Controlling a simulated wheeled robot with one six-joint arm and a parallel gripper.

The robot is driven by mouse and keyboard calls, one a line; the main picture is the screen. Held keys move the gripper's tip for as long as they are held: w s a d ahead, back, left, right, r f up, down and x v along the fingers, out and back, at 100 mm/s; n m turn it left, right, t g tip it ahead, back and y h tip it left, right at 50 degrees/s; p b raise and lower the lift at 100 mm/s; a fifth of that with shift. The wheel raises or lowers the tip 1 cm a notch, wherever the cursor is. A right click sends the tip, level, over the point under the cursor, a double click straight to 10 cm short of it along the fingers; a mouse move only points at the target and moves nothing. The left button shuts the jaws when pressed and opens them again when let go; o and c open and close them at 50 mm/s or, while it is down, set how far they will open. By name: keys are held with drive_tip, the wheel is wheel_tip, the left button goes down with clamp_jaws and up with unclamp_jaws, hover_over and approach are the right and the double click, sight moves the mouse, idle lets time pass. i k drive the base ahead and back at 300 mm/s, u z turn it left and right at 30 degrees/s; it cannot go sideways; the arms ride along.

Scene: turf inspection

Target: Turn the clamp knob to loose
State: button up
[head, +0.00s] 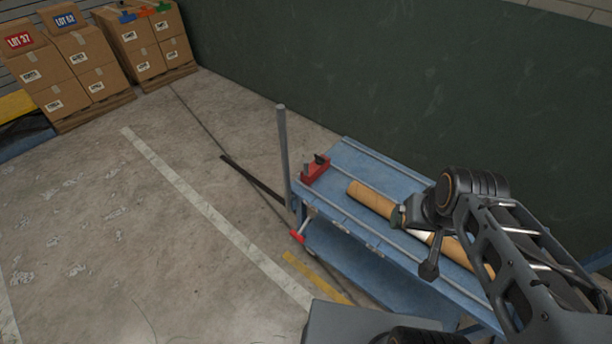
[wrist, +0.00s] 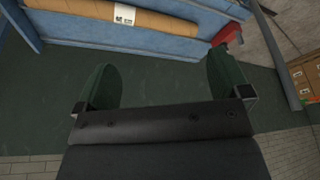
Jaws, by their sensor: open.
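A red clamp (head: 316,170) sits at the left end of a blue bench (head: 345,155) in the head view. A small dark part, likely its knob (head: 321,158), stands on top; its setting is too small to read. A red piece, likely the same clamp (wrist: 228,38), shows at the upper right of the wrist view, beyond the right finger. My gripper (head: 402,216) is over the bench, to the right of the clamp and apart from it. In the wrist view my gripper (wrist: 163,80) has its two dark green fingers wide apart with nothing between them.
A brown roll with a white label (head: 372,199) lies along the bench beneath my arm. A grey post (head: 283,150) rises at the bench's left corner. A red-ended handle (head: 297,237) hangs below it. Stacked cartons (head: 80,65) stand far left.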

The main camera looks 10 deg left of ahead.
sight(319, 159)
drive_tip(key=k, duration=0.5)
drive_tip(key=u, duration=2.25)
drive_tip(key=i, duration=1.4)
drive_tip(key=z, duration=2.3)
drive_tip(key=i, duration=0.5)
drive_tip(key=u, duration=0.05)
